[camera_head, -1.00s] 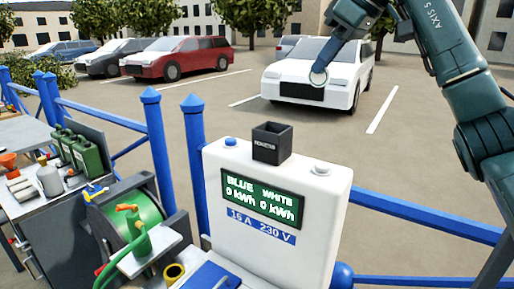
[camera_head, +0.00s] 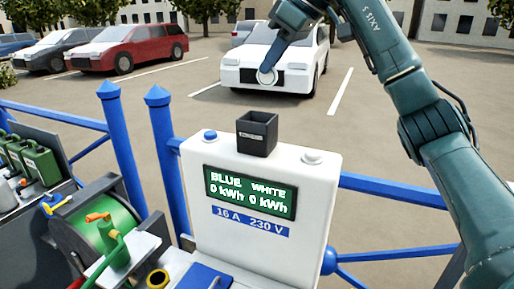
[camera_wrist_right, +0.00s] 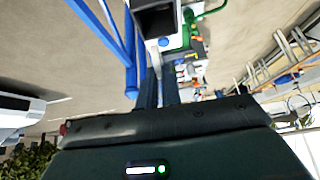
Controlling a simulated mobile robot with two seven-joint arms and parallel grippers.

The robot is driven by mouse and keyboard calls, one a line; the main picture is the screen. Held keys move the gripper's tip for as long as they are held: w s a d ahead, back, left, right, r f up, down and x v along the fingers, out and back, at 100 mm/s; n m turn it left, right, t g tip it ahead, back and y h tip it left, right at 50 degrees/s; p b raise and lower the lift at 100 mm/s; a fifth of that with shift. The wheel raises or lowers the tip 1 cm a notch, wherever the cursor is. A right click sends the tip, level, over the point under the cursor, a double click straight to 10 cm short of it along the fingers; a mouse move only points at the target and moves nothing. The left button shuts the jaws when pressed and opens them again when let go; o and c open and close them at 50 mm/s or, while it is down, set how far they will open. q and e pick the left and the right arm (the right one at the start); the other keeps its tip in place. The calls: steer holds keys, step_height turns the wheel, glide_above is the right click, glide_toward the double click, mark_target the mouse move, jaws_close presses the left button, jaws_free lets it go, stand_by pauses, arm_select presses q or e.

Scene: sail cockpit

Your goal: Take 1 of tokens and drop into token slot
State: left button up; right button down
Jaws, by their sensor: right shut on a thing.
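The token slot is a black open-topped box (camera_head: 257,139) with a small label. It stands on top of the white power pedestal (camera_head: 318,190), between a blue button and a white button. My right gripper (camera_head: 268,73) points down and is shut on a small round pale token (camera_head: 267,78). In the head view it shows above the box with a gap between. The wrist view shows the two dark fingers close together (camera_wrist_right: 160,84) and the dark opening of the box (camera_wrist_right: 155,18) beyond them. The token is not clear there. My left gripper is out of view.
The pedestal screen (camera_head: 250,191) reads BLUE and WHITE, 0 kWh each. Blue railings (camera_head: 400,188) run behind it. A green hose reel (camera_head: 95,235) and a bench with green cans (camera_head: 38,160) are at left. Parked cars stand behind. The air around the box is free.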

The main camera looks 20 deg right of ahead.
steer(key=shift+f+b, duration=0.55)
steer(key=shift+f, duration=0.25)
steer(key=shift+f+b, duration=0.4)
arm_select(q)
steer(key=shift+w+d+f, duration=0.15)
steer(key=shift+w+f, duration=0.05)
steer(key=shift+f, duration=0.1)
arm_select(e)
steer(key=c, duration=1.5)
jaws_free()
steer(key=shift+a, duration=0.1)
steer(key=shift+r, duration=0.15)
